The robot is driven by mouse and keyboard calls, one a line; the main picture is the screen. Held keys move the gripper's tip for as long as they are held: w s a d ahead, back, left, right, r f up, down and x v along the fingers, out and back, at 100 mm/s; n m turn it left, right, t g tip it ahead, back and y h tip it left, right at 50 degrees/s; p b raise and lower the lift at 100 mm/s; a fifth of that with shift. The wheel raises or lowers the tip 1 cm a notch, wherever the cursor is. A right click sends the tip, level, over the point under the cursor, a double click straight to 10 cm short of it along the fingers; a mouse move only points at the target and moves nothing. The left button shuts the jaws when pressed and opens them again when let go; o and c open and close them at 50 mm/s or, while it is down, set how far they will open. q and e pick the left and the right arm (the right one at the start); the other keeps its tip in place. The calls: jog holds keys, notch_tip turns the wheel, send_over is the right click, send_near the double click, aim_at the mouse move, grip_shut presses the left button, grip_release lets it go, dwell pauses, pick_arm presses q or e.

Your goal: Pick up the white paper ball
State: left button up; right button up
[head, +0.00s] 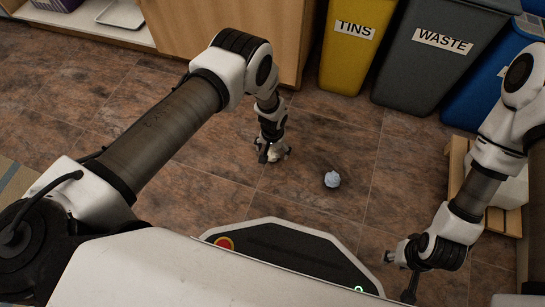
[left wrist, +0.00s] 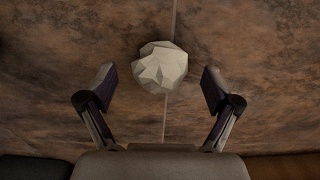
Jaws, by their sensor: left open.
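A yellow TINS bin (head: 353,50), a grey WASTE bin (head: 432,60) and a blue bin (head: 490,85) stand at the back. A wooden cabinet (head: 215,25) is at the upper left. A wooden crate (head: 457,165) stands at the right.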

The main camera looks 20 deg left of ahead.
aim_at(272, 149)
pick_arm(q)
jog(key=shift+f, duration=0.9)
jog(key=shift+r, duration=0.15)
pick_arm(e)
jog(key=shift+f, duration=0.45)
pick_arm(q)
jog(key=c, duration=0.9)
jog(key=shift+r, duration=0.1)
notch_tip(272, 149, up, 10)
jog(key=p, duration=0.6)
pick_arm(e)
notch_tip(272, 149, up, 6)
jog(key=shift+s+f, duration=0.1)
jog(key=shift+s, duration=0.05)
